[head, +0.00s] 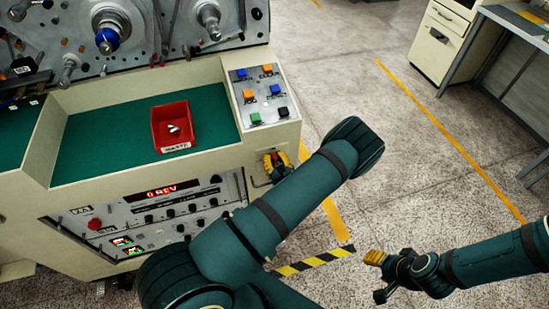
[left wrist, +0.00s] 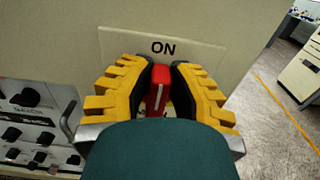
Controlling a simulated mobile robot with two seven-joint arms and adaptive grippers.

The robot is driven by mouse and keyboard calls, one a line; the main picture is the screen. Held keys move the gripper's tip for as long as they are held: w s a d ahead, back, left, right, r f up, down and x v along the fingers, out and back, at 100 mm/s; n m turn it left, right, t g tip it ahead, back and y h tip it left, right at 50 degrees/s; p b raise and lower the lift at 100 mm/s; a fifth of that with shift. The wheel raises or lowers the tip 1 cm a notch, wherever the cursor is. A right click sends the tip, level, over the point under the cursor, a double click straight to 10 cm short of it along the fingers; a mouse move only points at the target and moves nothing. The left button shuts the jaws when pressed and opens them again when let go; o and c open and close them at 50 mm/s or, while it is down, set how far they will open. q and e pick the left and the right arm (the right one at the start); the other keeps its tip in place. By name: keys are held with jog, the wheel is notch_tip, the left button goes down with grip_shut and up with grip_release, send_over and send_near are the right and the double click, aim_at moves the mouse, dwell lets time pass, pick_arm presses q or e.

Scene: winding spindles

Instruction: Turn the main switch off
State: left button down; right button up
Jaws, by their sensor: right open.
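The main switch has a red handle (left wrist: 158,88) that stands upright below a plate marked "ON" (left wrist: 163,47) in the left wrist view. My left gripper (left wrist: 163,92) has its yellow fingers on both sides of the handle, with the dark pads close against it. In the head view my left gripper (head: 273,163) is at the front face of the cream machine, below the button panel, and mostly covers the switch. My right gripper (head: 378,268) is open and empty over the floor at the lower right.
The machine carries a button panel (head: 262,95), a red bin (head: 173,128) on a green surface, and a front control panel (head: 150,222) with a red "0 REV" display. Striped floor tape (head: 314,261) lies by the machine. The floor to the right is open up to a cabinet (head: 440,40).

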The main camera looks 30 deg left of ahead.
dwell(0.5)
pick_arm(q)
jog(key=f+n+b, duration=0.1)
jog(key=n, duration=0.5)
jog(key=s+a+f+n+b, duration=0.1)
jog(key=n, duration=0.5)
jog(key=s+a+f+n+b, duration=0.1)
jog(key=n, duration=0.4)
jog(key=shift+s+n, duration=0.1)
jog(key=shift+n, duration=0.3)
dwell(0.4)
jog(key=c, duration=0.9)
grip_release()
